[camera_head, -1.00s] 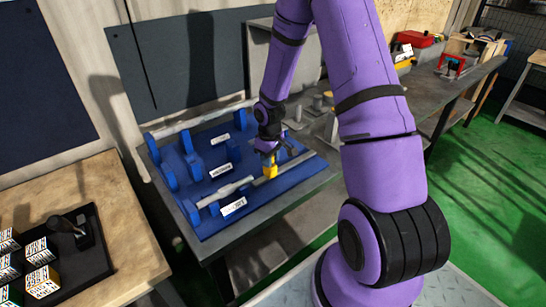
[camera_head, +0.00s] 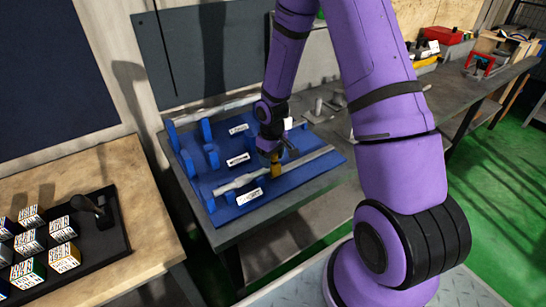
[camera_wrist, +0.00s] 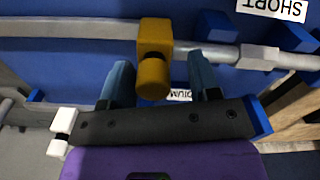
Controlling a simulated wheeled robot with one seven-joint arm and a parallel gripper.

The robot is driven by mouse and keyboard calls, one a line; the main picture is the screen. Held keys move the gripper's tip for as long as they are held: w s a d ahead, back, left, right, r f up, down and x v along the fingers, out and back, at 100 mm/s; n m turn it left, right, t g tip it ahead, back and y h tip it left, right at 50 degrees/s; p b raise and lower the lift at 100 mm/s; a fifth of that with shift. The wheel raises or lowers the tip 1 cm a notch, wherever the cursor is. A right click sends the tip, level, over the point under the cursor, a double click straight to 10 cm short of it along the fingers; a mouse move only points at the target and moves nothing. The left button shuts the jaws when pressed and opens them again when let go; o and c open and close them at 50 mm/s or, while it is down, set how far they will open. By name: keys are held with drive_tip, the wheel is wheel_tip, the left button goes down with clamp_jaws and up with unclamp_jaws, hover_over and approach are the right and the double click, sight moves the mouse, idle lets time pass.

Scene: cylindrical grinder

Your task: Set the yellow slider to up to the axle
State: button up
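The yellow slider (camera_head: 276,170) sits on the grey rail (camera_head: 310,158) of the blue board; in the wrist view the slider (camera_wrist: 153,45) shows its block and round knob. The grey stepped axle (camera_head: 240,183), by the label "SHORT", lies in line with the rail. In the wrist view the axle (camera_wrist: 215,50) reaches the slider's right side; I cannot tell if they touch. My gripper (camera_wrist: 160,80) is open, its blue fingers on either side of the knob. The left finger is close beside the knob; a gap shows at the right. In the head view my gripper (camera_head: 272,155) is over the slider.
The blue board (camera_head: 310,172) holds two more labelled rows with blue supports behind the front one. It lies on a grey table (camera_head: 235,236). A wooden table (camera_head: 130,165) at left carries a black tray (camera_head: 120,235) with several patterned cubes.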

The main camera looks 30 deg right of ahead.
wheel_tip(320, 180, up, 11)
drive_tip(key=shift+f, duration=0.1)
idle(0.6)
idle(0.4)
drive_tip(key=shift+r, duration=0.2)
drive_tip(key=s+a+r+m+t, duration=0.1)
drive_tip(key=s+r, duration=0.2)
drive_tip(key=r, duration=0.3)
drive_tip(key=s+a+r+t+h, duration=0.1)
drive_tip(key=s+r, duration=0.3)
drive_tip(key=r, duration=0.3)
drive_tip(key=s+a+r+m+t, duration=0.1)
drive_tip(key=s+r, duration=0.2)
drive_tip(key=r, duration=0.3)
drive_tip(key=s+a+r+t, duration=0.1)
drive_tip(key=s+r, duration=0.3)
drive_tip(key=s, duration=0.4)
drive_tip(key=s+a+r+m+t+y, duration=0.1)
drive_tip(key=s+r, duration=0.4)
drive_tip(key=s, duration=0.3)
drive_tip(key=shift+a, duration=0.35)
